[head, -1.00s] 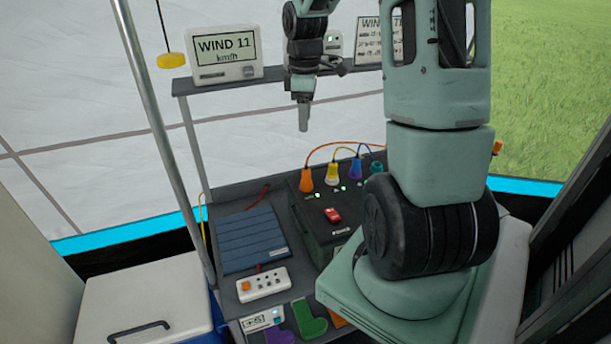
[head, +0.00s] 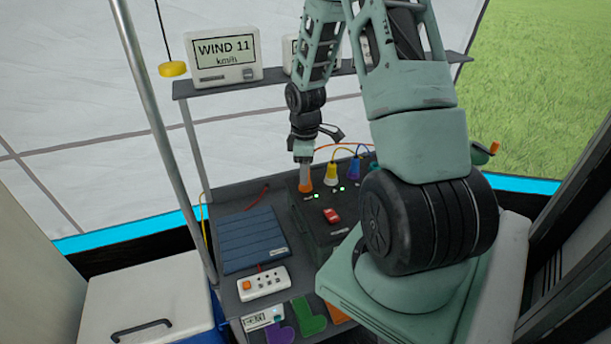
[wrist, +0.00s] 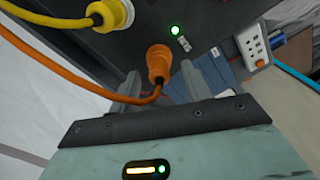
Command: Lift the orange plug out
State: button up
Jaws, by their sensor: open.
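The orange plug (head: 305,187) sits upright in the leftmost socket on top of the dark power box (head: 327,237), with its orange cable attached. My gripper (head: 303,170) is right over it, pointing down, and hides its upper part in the head view. In the wrist view the orange plug (wrist: 158,62) shows between the two open fingers of my gripper (wrist: 156,82), and its cable curves off to the left. I cannot tell whether either finger touches it. A green light (wrist: 175,30) glows beside the plug.
A yellow plug (head: 331,175) and a blue plug (head: 355,170) stand just right of the orange one. A blue folded panel (head: 253,240) and a white power strip (head: 263,284) lie to the left. A shelf with a wind display (head: 226,58) is behind.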

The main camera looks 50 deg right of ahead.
jog(key=shift+f, duration=0.75)
grip_shut()
